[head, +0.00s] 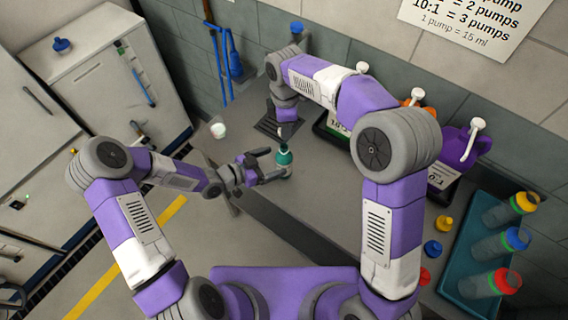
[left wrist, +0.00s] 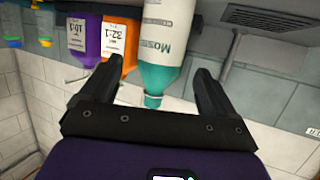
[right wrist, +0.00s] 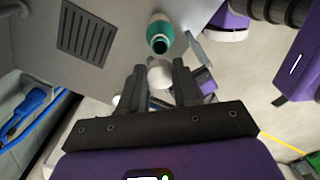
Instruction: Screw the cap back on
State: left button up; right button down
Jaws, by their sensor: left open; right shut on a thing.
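A bottle (head: 284,160) with a green shoulder and neck stands on the grey counter. In the left wrist view the bottle (left wrist: 166,40) shows its white labelled body, between and beyond the fingers. My left gripper (head: 268,170) is open beside it; contact cannot be told. In the right wrist view the bottle's dark open mouth (right wrist: 160,44) faces the camera. My right gripper (right wrist: 158,84) is shut on a round white cap (right wrist: 160,73), just short of the mouth and apart from it in that picture. In the head view the right gripper (head: 286,132) is above the bottle and hides the cap.
A purple jug (head: 460,148) and an orange jug with pump tops stand along the wall. A teal tray (head: 460,278) holds several coloured-top bottles at the right, with loose caps near it. A small white tub (head: 218,130) is left of the bottle. A dark grille (right wrist: 86,32) is in the counter.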

aim_at(289, 156)
pick_arm(q)
jog(key=x, duration=0.7)
jog(key=c, duration=1.5)
pick_arm(e)
jog(key=shift+f, duration=2.5)
jog(key=shift+f, duration=0.1)
jog(key=shift+f, duration=0.8)
jog(key=shift+f, duration=0.55)
